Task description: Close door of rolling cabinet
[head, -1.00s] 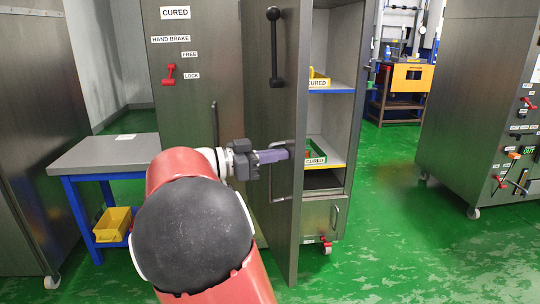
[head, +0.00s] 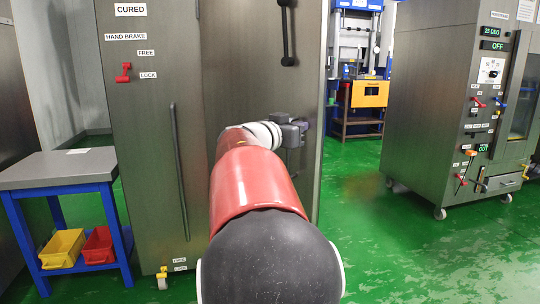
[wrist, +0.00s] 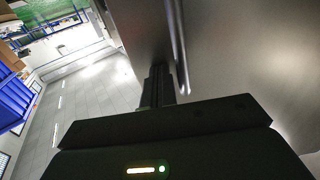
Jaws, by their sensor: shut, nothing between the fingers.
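The rolling cabinet (head: 145,190) is tall, grey metal and labelled CURED. Its door (head: 235,85), with a long black handle (head: 287,35), stands to the right of the fixed-looking front panel. The door hides the shelves. I cannot tell whether a gap remains at its edge. My gripper (head: 303,128) is shut and empty, in front of the door near its right edge; my arm hides part of the door's lower half. In the wrist view, my gripper's fingers (wrist: 160,80) point along a metal panel beside a shiny vertical bar (wrist: 179,50). Contact is unclear.
A grey-topped blue table (head: 60,168) stands at the left, with a yellow bin (head: 62,248) and a red bin (head: 98,246) below. A large wheeled machine (head: 425,110) stands at the right. Green floor (head: 370,230) is clear between it and the cabinet.

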